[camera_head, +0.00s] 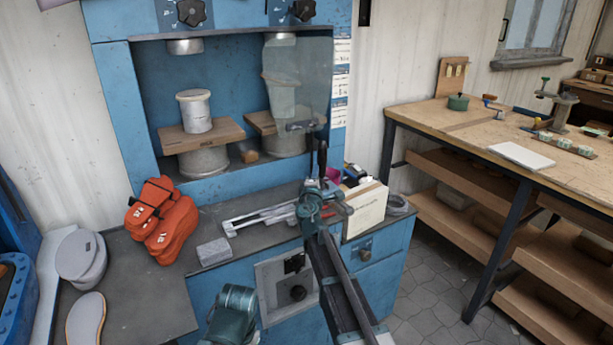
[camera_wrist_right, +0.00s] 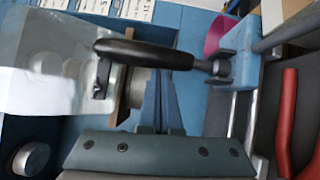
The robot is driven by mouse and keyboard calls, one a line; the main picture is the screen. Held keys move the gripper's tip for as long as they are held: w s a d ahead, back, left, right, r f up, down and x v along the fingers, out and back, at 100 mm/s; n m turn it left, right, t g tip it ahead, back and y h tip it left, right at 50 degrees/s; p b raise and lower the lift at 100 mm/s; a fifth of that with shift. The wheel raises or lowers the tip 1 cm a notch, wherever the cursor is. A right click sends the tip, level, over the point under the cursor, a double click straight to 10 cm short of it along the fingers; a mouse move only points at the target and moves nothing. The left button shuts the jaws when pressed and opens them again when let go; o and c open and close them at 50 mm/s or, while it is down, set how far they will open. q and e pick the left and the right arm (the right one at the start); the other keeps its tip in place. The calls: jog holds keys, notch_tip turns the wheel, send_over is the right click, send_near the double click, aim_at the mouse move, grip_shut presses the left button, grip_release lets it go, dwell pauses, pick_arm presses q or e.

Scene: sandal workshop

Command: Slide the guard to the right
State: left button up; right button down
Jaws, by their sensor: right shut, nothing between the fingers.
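The guard (camera_head: 311,75) is a clear, slightly tinted panel. In the head view it hangs at the right side of the blue press's opening, in front of the right-hand last and board. Its dark handle (camera_head: 300,126) is at its lower edge. In the right wrist view the clear guard (camera_wrist_right: 45,95) fills the left, and a black handle (camera_wrist_right: 150,53) crosses the upper middle. My right gripper (camera_head: 316,146) is shut and empty, upright just below and beside the handle; I cannot tell whether it touches.
The blue press (camera_head: 117,100) holds a white last (camera_head: 195,111) on a board at left. A wooden workbench (camera_head: 450,122) stands at right.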

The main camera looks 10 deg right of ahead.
jog(key=shift+w+d, duration=0.1)
jog(key=shift+d, duration=0.2)
pick_arm(q)
jog(key=shift+s+a+f+b, duration=0.1)
jog(key=shift+a+f+b, duration=0.35)
jog(key=shift+f+b, duration=0.05)
pick_arm(e)
jog(key=w+a+v, duration=0.1)
jog(key=a+v, duration=0.2)
jog(key=v, duration=1)
jog(key=s+d+f+m+g+h, duration=0.2)
jog(key=s+f+m+g, duration=0.65)
jog(key=s+f, duration=0.35)
jog(key=s+a+f+m+g+y, duration=0.1)
jog(key=s+a+f+g+y, duration=0.2)
jog(key=s+a+f+g, duration=0.5)
jog(key=s+a+f+m+g+y, duration=0.1)
jog(key=s+a+f+m+y, duration=0.15)
jog(key=s, duration=0.95)
pick_arm(q)
notch_tip(320, 180, up, 16)
jog(key=p, duration=1.5)
jog(key=shift+f, duration=0.2)
pick_arm(e)
notch_tip(320, 180, up, 15)
jog(key=s+a+y, duration=0.1)
jog(key=shift+s+a+f+n, duration=0.2)
jog(key=shift+s+a+n, duration=0.05)
jog(key=shift+a+n, duration=0.05)
